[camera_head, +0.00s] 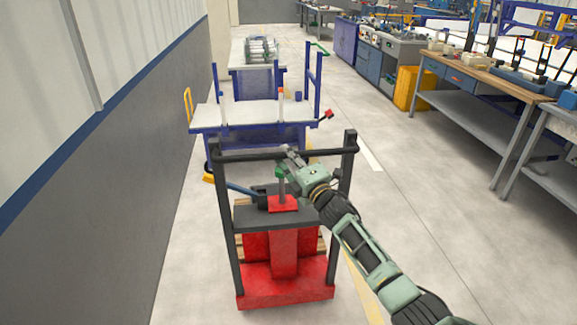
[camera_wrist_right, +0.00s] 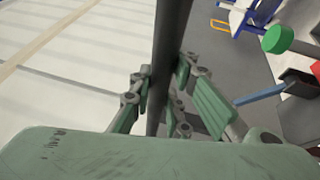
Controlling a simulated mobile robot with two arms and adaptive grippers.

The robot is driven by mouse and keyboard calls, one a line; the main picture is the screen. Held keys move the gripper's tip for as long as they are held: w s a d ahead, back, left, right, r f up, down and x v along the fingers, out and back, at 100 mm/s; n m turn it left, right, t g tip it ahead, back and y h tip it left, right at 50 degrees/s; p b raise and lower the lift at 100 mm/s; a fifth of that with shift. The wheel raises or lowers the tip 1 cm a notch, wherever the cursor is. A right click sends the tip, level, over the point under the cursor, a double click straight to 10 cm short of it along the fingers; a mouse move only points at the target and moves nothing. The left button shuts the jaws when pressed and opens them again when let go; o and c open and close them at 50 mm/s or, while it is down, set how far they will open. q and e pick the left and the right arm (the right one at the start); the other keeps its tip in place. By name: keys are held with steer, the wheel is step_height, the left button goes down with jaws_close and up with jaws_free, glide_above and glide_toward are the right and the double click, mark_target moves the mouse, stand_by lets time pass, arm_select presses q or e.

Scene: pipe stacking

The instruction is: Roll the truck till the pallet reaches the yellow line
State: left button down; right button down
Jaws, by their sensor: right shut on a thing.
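The red truck (camera_head: 285,285) stands upright in front of me, with black posts and a black crossbar (camera_head: 240,154) at the top. My right gripper (camera_head: 288,161) is shut on the crossbar. In the right wrist view its fingers (camera_wrist_right: 160,100) sit on both sides of the black bar (camera_wrist_right: 172,35). Parts of the wooden pallet (camera_head: 322,245) show behind the truck's red body, which hides most of it. A pale yellow line (camera_head: 362,290) runs on the floor to the right of the truck. My left gripper is out of view.
A blue-framed table (camera_head: 245,115) stands close ahead of the truck. A wall (camera_head: 130,190) runs along the left. Workbenches (camera_head: 500,90) and a yellow bin (camera_head: 406,88) line the right. The floor between truck and benches is clear. A paler floor stripe (camera_head: 371,158) lies ahead right.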

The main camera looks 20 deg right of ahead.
steer(key=shift+w+d+f, duration=0.1)
steer(key=shift+w, duration=0.4)
steer(key=shift+d+r, duration=0.1)
steer(key=shift+r, duration=0.1)
steer(key=c, duration=2)
jaws_free()
steer(key=o, duration=0.4)
steer(key=shift+w+f, duration=0.15)
steer(key=shift+w, duration=0.05)
steer(key=shift+c, duration=0.2)
steer(key=shift+s, duration=0.15)
